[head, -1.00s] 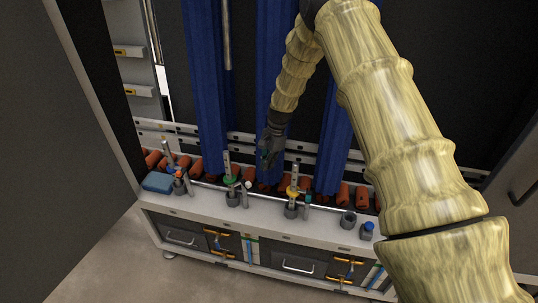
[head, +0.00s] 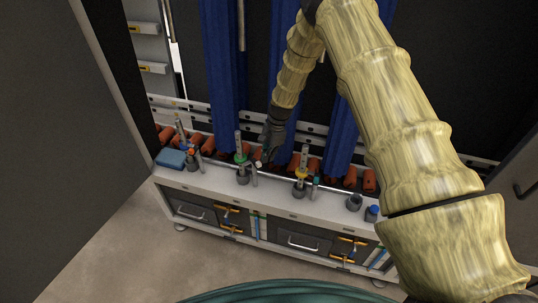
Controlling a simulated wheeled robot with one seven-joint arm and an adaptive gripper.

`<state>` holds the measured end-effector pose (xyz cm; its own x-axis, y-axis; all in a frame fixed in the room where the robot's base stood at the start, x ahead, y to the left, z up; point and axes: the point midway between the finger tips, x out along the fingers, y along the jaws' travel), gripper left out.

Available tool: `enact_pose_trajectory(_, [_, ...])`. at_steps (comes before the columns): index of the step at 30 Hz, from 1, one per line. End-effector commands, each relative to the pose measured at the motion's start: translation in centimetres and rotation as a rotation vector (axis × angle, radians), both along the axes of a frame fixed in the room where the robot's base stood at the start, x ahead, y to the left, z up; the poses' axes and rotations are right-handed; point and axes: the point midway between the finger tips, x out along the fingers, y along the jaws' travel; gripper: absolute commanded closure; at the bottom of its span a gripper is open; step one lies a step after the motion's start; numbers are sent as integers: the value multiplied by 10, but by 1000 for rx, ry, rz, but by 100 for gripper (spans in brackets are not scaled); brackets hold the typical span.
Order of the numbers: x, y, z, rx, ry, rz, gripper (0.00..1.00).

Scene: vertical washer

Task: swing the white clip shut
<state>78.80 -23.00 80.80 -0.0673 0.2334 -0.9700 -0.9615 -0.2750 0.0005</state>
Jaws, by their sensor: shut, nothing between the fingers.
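Several slim pale upright clips stand along the bench edge. One with a green collar (head: 240,147) stands left of my gripper, one with a yellow collar (head: 303,162) stands to its right, and one with a blue part (head: 180,131) is at the far left. I cannot tell for sure which is the white clip. My gripper (head: 267,153) is dark, points down and is shut and empty. It is behind the bench front, between the green-collared and yellow-collared clips, nearer the green one. Its fingertips are small and dark, and contact cannot be told.
A light bench (head: 275,193) carries a blue box (head: 171,158), a grey cup (head: 354,202) and a small blue-capped bottle (head: 372,212). Orange-red rollers (head: 205,143) lie behind it. Blue hanging panels (head: 222,80) stand close around my arm. Open floor lies in front.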

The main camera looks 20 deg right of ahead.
Motion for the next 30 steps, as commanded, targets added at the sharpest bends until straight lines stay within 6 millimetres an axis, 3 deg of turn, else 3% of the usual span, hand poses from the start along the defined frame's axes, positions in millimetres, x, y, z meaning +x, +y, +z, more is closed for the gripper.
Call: enact_pose_trajectory(30, [-8, 4, 0, 0, 0, -147, 100])
